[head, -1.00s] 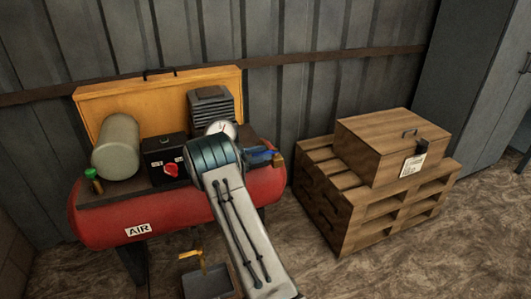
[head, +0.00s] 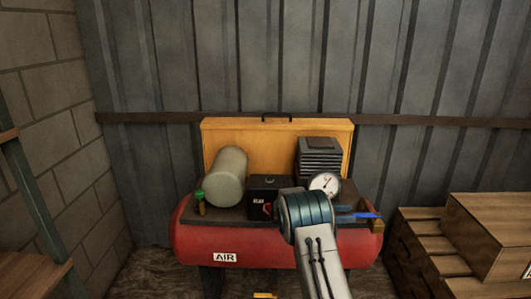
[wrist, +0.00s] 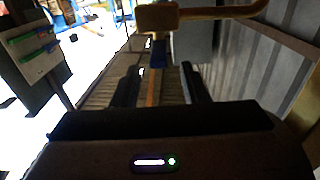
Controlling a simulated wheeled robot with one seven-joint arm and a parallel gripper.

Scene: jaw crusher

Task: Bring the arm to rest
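My arm (head: 318,250) reaches up in front of the red air compressor (head: 200,245) in the head view, and its far end hides part of the machine's top. My gripper (wrist: 162,75) shows in the wrist view with its two dark fingers apart and nothing between them. A brass fitting and pipe (wrist: 190,14) with a blue part below it (wrist: 158,52) lie beyond the fingertips. I cannot tell whether the fingers touch them. The blue lever (head: 366,215) sticks out right of my arm in the head view.
The compressor carries a beige cylinder (head: 222,177), black switch box (head: 265,185), gauge (head: 325,185) and finned block (head: 319,158). A wooden crate (head: 490,235) stands on a pallet (head: 415,250) at right. A block wall (head: 50,130) and shelf (head: 30,270) stand at left.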

